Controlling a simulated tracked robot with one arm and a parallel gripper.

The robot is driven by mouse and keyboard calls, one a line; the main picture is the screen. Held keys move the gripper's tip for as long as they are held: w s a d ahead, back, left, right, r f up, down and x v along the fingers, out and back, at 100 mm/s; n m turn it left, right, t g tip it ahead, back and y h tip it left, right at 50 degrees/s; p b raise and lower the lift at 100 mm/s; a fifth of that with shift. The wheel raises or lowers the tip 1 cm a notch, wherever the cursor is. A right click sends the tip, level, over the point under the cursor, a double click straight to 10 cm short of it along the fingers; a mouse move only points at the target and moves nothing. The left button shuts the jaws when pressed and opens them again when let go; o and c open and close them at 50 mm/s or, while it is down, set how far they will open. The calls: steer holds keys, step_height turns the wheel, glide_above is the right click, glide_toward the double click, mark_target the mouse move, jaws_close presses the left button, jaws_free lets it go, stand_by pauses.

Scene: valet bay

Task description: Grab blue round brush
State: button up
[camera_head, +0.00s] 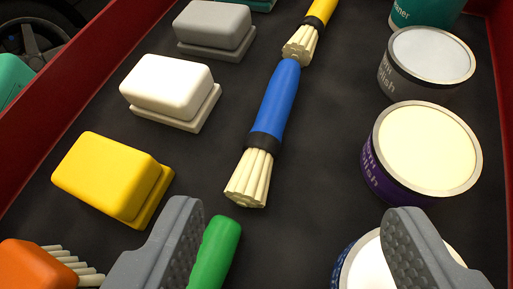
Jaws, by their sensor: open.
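The blue round brush (277,104) lies in the middle of a dark tray. It has a blue handle, a black collar and cream bristles that point toward me. My gripper (297,228) shows at the bottom of the view with its two grey textured fingers wide apart and nothing held between them. The brush lies ahead of the fingertips, apart from them, in the gap between them as seen here. All of the brush is in view.
A yellow-handled brush (319,14) lies just beyond, and a green handle (215,252) lies nearer, by the left finger. Yellow (105,174), white (168,86) and grey (213,26) blocks line the left. Polish tins (426,148) line the right. Red walls (55,75) edge the tray.

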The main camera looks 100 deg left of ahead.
mark_target(273, 118)
steer(key=shift+s+d+f+n+g+y, duration=0.15)
steer(key=shift+s+d+f+n+y, duration=0.15)
steer(key=shift+f, duration=0.35)
steer(key=shift+s+d+f+n+g+y, duration=0.1)
steer(key=shift+d+f+n+g+y, duration=0.1)
steer(key=shift+f+n, duration=0.3)
steer(key=shift+b+x, duration=2)
steer(key=shift+x, duration=1.15)
steer(key=shift+b+x, duration=0.65)
steer(key=shift+x, duration=3.05)
steer(key=shift+w+r, duration=0.15)
steer(key=shift+w, duration=0.05)
steer(key=c, duration=1.2)
